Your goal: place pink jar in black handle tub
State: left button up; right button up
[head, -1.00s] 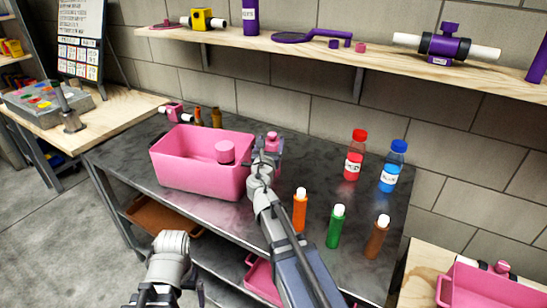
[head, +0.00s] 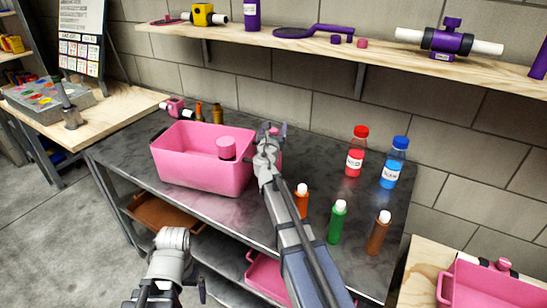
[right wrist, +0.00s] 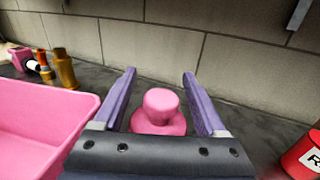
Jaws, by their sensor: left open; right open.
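The pink jar (right wrist: 158,112) shows between the two open fingers of my right gripper (right wrist: 160,98) in the right wrist view, its rounded lid on top. Another pink cylinder (head: 226,148) is in this tub. My left gripper (head: 166,296) is open, low at the bottom edge, away from the bench top.
Orange (head: 301,201), green (head: 337,222) and brown (head: 378,232) bottles stand right of my right arm. Red (head: 356,151) and blue (head: 394,162) bottles stand behind them. Another pink tub (head: 485,288) is at lower right. A wooden shelf (head: 300,45) runs along the wall above.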

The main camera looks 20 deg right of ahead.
grip_shut()
dwell(0.6)
dwell(0.8)
